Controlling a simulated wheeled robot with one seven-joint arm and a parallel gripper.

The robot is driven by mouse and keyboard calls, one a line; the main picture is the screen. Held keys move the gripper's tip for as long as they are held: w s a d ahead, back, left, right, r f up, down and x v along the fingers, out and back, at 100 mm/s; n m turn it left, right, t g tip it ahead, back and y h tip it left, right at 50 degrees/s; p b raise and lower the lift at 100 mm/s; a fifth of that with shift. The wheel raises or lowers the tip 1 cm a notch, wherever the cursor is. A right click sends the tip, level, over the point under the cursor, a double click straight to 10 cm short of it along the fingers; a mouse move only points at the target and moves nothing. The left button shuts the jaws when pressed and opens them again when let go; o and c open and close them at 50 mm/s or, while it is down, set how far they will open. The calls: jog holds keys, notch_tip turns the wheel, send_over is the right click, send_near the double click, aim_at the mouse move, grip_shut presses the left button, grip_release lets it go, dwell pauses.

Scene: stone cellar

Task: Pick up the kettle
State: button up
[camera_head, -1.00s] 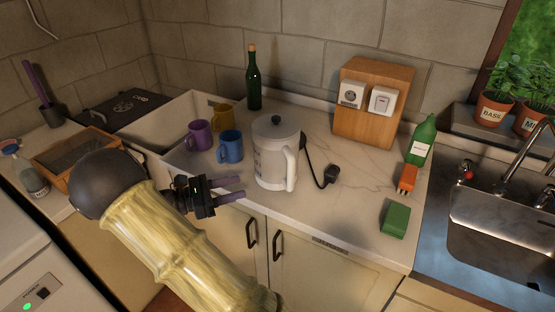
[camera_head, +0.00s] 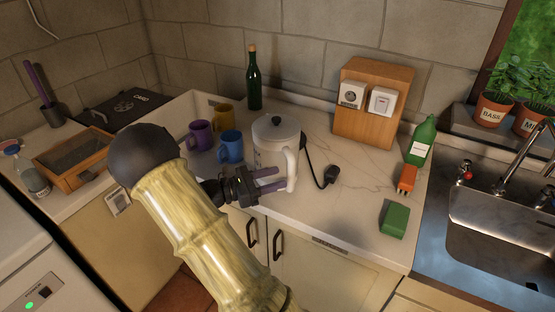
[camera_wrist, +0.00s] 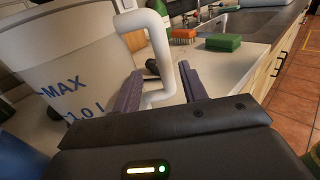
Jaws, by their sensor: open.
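The white kettle (camera_head: 272,150), with a grey lid and black knob, stands upright on the pale worktop. Its handle (camera_head: 292,168) is on the right side. My gripper (camera_head: 275,180) is in front of the kettle at the handle, with purple-grey fingers apart. In the wrist view, the handle (camera_wrist: 162,50) runs down to between my open fingers (camera_wrist: 160,92), and the kettle body (camera_wrist: 65,70) with "MAX" markings fills the left. I cannot tell whether a finger touches the handle. The fingers hide the kettle's lower front in the head view.
A green bottle (camera_head: 254,85) is behind. A black cord and plug (camera_head: 331,174) lie to the right. An orange brush (camera_head: 407,178) and green sponge (camera_head: 395,220) lie farther right.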

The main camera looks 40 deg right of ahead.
aim_at(291, 176)
jog(key=x, duration=0.5)
jog(key=shift+s+f+p, duration=0.1)
jog(key=shift+s+p, duration=0.25)
jog(key=shift+s, duration=0.05)
grip_shut()
dwell(1.4)
